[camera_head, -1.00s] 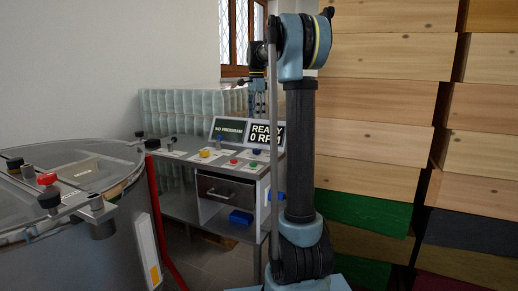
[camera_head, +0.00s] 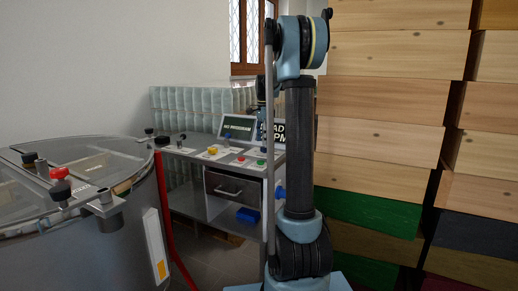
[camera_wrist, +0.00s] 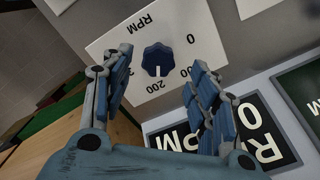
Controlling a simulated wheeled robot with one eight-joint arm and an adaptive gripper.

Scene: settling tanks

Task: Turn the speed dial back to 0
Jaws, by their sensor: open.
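The speed dial (camera_wrist: 157,61) is a dark blue scalloped knob on a white plate (camera_wrist: 111,38) marked RPM, 0 and 200. It shows in the wrist view at upper middle. Its white pointer mark faces the lower edge of the picture, toward a 200 label. My gripper (camera_wrist: 160,63) is open, with one finger to the left of the knob and one to the right. Gaps show between fingers and knob; how far the tips are above the plate I cannot tell. In the head view my arm hides most of the gripper.
The display (camera_head: 237,127) stands at the console's back, partly behind my arm; its RPM screen (camera_wrist: 258,125) shows 0. Yellow (camera_head: 213,150), red and green buttons are on the console. A steel tank (camera_head: 110,235) stands left, stacked wooden boards (camera_head: 390,90) right.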

